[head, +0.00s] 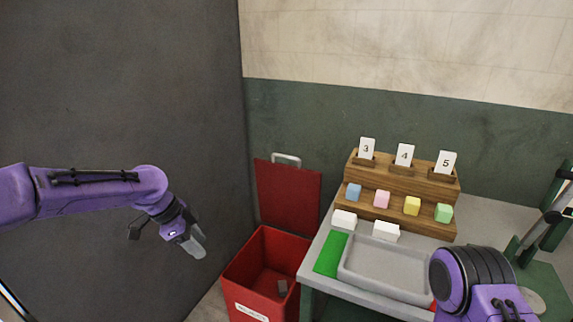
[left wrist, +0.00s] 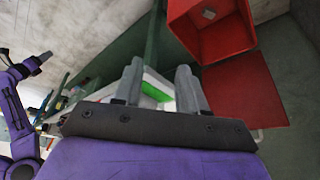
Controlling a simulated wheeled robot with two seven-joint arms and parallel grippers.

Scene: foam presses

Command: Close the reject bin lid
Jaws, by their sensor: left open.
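The red reject bin (head: 236,279) stands on the floor left of the table, with a white label on its front. Its red lid (head: 288,196) is open and stands upright at the back, with a light handle (head: 287,159) on its top edge. A small grey block (head: 282,287) lies inside the bin. My left gripper (head: 198,250) is left of the bin, apart from it, and open. In the left wrist view the fingers (left wrist: 158,85) are spread, and the bin (left wrist: 212,32) and lid (left wrist: 246,97) show beyond them. My right arm shows at lower right; its fingers are not clear.
The table holds a grey tray (head: 385,270), a green mat (head: 331,253), white blocks (head: 386,231) and a wooden stepped rack (head: 405,197) with coloured blocks and number cards. A dark wall (head: 110,90) stands at left. Green-framed equipment (head: 541,240) stands at right.

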